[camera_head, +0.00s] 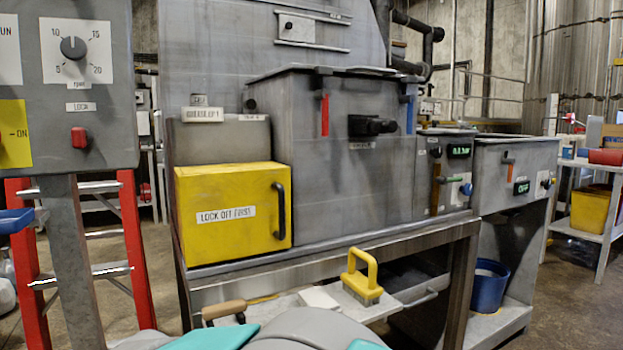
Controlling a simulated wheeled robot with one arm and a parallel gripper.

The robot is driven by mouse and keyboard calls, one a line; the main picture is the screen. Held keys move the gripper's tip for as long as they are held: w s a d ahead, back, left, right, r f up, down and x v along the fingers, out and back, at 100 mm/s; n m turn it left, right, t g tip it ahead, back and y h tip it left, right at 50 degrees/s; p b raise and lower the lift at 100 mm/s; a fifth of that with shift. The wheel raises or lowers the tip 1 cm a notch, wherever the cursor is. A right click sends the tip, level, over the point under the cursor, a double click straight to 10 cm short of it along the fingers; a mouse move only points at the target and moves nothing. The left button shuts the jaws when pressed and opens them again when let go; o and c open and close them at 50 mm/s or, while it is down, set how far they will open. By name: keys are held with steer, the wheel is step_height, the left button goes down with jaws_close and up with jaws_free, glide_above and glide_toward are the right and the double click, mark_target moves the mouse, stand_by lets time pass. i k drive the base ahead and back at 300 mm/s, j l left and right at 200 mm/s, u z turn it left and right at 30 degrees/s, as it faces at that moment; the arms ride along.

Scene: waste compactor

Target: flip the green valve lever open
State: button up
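The levers I see are a red one (325,115) and a blue one (409,114) on the front of the large grey metal box (345,175), both hanging roughly vertical. A short orange-brown lever (437,172) is on the smaller unit to its right, and another (509,162) is on the far-right unit. My gripper is not in view. Grey and teal parts of my own body show at the bottom edge.
A yellow box (232,215) reads "LOCK OFF FIRST". A yellow-handled brush (362,275) lies on the shelf below. A grey control panel (80,90) on a post and a red ladder (136,250) stand at left. A blue bucket (488,287) sits at right.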

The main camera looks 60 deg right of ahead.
mark_target(442, 180)
steer(key=z, duration=2.95)
